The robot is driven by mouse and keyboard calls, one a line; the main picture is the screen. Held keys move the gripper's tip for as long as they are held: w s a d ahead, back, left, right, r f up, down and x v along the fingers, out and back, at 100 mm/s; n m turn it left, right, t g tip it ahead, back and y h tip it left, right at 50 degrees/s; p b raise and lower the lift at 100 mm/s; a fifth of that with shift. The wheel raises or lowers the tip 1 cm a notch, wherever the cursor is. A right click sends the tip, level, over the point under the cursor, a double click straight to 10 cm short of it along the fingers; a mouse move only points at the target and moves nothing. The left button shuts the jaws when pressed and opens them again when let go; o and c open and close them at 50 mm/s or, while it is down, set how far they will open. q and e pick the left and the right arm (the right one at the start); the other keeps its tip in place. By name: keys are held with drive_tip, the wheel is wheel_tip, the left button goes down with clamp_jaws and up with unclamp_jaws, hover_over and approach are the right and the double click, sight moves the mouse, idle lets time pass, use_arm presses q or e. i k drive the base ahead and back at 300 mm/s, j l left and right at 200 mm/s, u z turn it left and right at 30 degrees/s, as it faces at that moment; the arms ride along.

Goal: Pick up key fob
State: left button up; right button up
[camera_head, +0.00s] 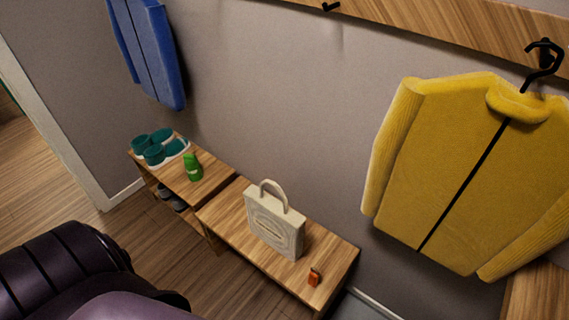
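A small orange-red object, apparently the key fob (314,278), lies on the right end of the wooden bench (228,215), near its front edge. A dark bit shows at its top. It is small in view, so its details are hard to tell. It is to the right of a cream tote bag (274,222) and apart from it. Neither of my grippers is in view. A dark, rounded part at the lower left may belong to my own body.
A green bottle (193,167) and teal shoes (158,147) stand on the shelf at left, with more shoes (170,196) beneath. A yellow jacket (455,180) and a blue garment (148,50) hang on the wall. Bare bench top surrounds the fob.

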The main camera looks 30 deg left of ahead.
sight(314, 276)
drive_tip(key=u, duration=0.65)
drive_tip(key=i+j+z, duration=0.1)
drive_tip(key=j+z, duration=0.35)
drive_tip(key=j, duration=0.2)
drive_tip(key=j+z, duration=0.5)
drive_tip(key=k+j+z, duration=0.15)
drive_tip(key=j+z, duration=0.3)
drive_tip(key=j, duration=0.25)
